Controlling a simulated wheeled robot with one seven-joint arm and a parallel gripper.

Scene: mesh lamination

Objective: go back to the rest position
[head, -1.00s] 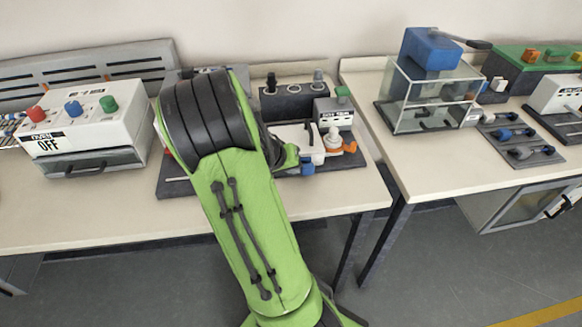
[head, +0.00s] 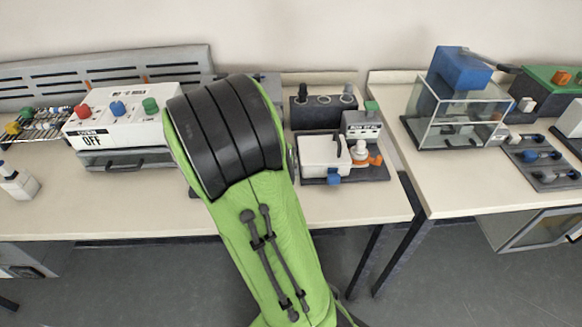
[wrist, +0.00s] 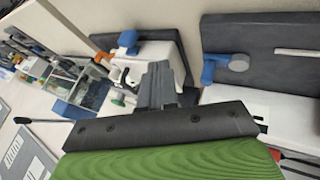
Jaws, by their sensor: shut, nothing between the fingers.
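My gripper (wrist: 157,85) shows in the wrist view as grey fingers held together, with nothing between them. In the head view it is hidden behind my green and black arm, which rises from the bottom centre and covers part of the left table. In the wrist view the fingers stand in front of a white machine with an orange part (wrist: 102,57) and a blue knob (wrist: 127,40). I cannot tell whether they touch anything.
The left table (head: 345,207) bears a white box marked OFF (head: 125,120), a white machine (head: 322,153) and a dark holder (head: 323,110). A clear case with a blue top (head: 460,68) stands on the right table. A gap separates the tables; the grey floor in front is clear.

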